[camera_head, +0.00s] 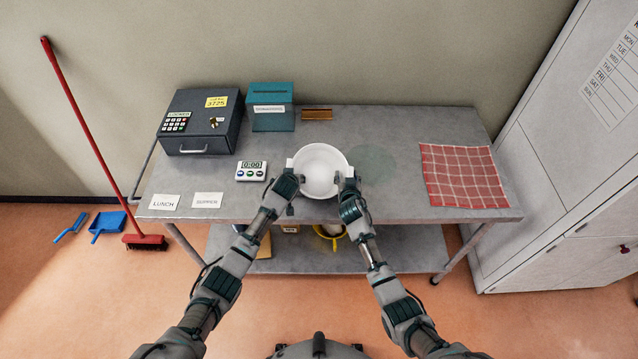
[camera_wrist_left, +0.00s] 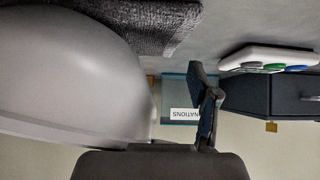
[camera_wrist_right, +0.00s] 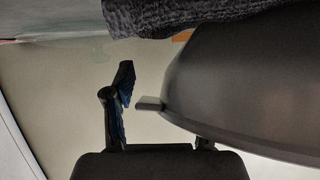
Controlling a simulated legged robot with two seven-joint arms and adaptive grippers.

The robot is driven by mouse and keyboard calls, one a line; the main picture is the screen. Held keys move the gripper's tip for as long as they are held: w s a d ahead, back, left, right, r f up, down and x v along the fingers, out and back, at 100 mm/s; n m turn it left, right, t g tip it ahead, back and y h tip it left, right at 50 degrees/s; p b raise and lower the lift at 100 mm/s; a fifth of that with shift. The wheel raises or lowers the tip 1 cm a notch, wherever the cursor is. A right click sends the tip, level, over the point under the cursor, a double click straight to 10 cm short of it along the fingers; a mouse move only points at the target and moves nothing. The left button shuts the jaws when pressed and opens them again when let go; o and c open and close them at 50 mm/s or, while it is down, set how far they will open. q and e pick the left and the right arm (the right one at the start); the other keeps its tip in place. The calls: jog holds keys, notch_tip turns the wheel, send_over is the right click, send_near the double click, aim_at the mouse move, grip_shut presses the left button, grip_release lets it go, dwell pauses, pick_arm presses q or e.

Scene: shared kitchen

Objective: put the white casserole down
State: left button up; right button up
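The white casserole (camera_head: 320,170) is upright at the front middle of the steel table (camera_head: 400,128), between my two grippers. In both wrist views its wall hides one finger of each gripper. My left gripper (camera_head: 292,176) is at its left side; in the left wrist view the visible finger (camera_wrist_left: 205,105) stands spread, apart from the wall. My right gripper (camera_head: 349,180) is at its right side; in the right wrist view the finger (camera_wrist_right: 117,100) is spread, with a small gap to the handle (camera_wrist_right: 149,103). A dark textured pad (camera_wrist_left: 130,22) shows under the casserole; contact is unclear.
A cash box (camera_head: 202,122), a teal donations box (camera_head: 271,107) and a brown block (camera_head: 317,114) are behind. A red checked cloth (camera_head: 463,176) lies right.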

pick_arm(q)
jog(key=shift+s+a+f, duration=0.1)
jog(key=shift+s+a, duration=0.3)
jog(key=shift+a, duration=0.05)
pick_arm(e)
jog(key=shift+s+d+f, duration=0.1)
jog(key=shift+d+f, duration=0.55)
jog(key=shift+f, duration=0.3)
jog(key=shift+a, duration=0.2)
jog(key=shift+s+r, duration=0.15)
jog(key=shift+s, duration=0.15)
pick_arm(q)
jog(key=v, duration=0.7)
jog(key=shift+d+r, duration=0.35)
jog(key=shift+d, duration=0.15)
pick_arm(e)
jog(key=v, duration=0.5)
jog(key=r+v, duration=0.1)
jog(key=v, duration=0.1)
jog(key=shift+a, duration=0.35)
pick_arm(q)
jog(key=shift+w, duration=0.1)
pick_arm(e)
jog(key=shift+r, duration=0.1)
pick_arm(q)
jog(key=shift+r, duration=0.1)
